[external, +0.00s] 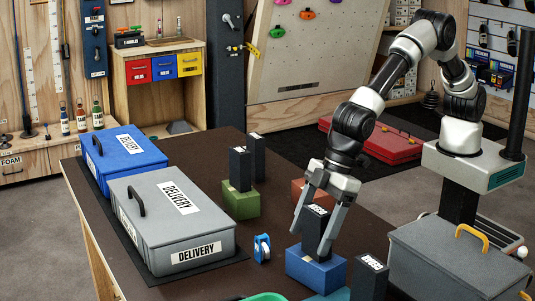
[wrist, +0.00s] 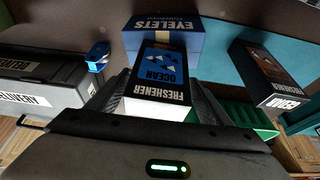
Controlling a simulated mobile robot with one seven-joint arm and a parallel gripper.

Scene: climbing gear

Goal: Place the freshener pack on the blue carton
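The freshener pack (external: 316,226) is a dark upright box; in the wrist view its "OCEAN FRESHENER" label (wrist: 161,77) shows between the fingers. The blue carton (external: 313,270) stands on the dark table, and its "EYELETS" print shows just past the pack in the wrist view (wrist: 165,29). My gripper (external: 312,240) points down, with one finger on each side of the pack, and appears shut on it. The pack is over the blue carton's top and its base appears to meet it; the fingers partly hide that contact.
A grey delivery box (external: 165,225) and a blue one (external: 125,155) fill the table's left side. A green carton (external: 240,203) with dark packs stands behind, and a reddish carton (external: 299,190) nearby. A blue tape roll (external: 262,248) and another dark pack (external: 369,280) flank the blue carton.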

